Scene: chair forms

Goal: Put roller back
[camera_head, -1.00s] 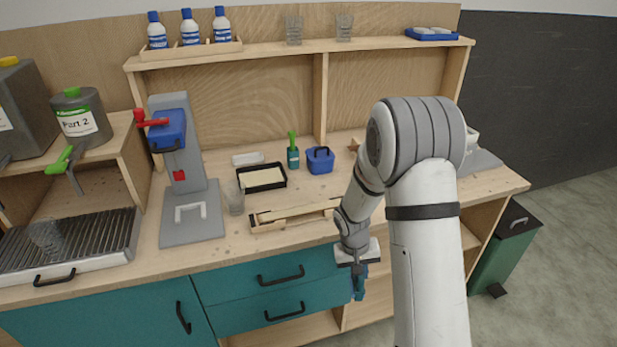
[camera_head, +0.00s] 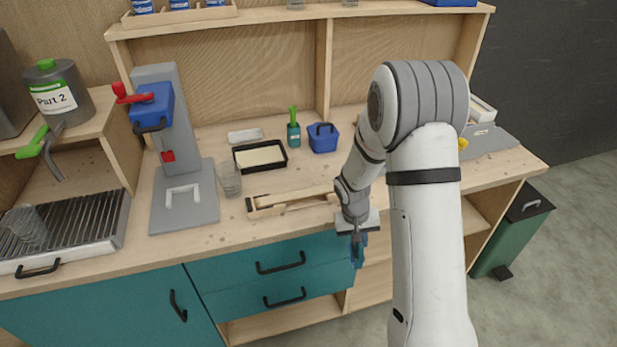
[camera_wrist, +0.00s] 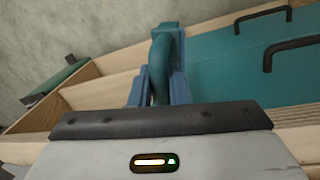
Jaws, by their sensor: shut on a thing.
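My gripper (camera_head: 358,248) hangs fingers-down in front of the counter's front edge, beside the teal drawers. It is shut on a dark teal, rounded thing, which looks like the handle of the roller (camera_wrist: 160,65). In the wrist view this thing shows between the blue fingers. Its working end cannot be made out. A black tray (camera_head: 238,160) with a cream-coloured filling lies on the counter, to the left of and behind the gripper. A shallow wooden holder (camera_head: 262,211) lies nearer, and my arm covers its right end.
A glass (camera_head: 229,180), a blue container (camera_head: 323,138) and a green-handled brush in a teal pot (camera_head: 293,132) stand on the counter (camera_head: 215,245). A grey press (camera_head: 185,200) is at left. A green bin (camera_head: 510,235) stands at right. Drawer handles (camera_head: 281,262) project nearby.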

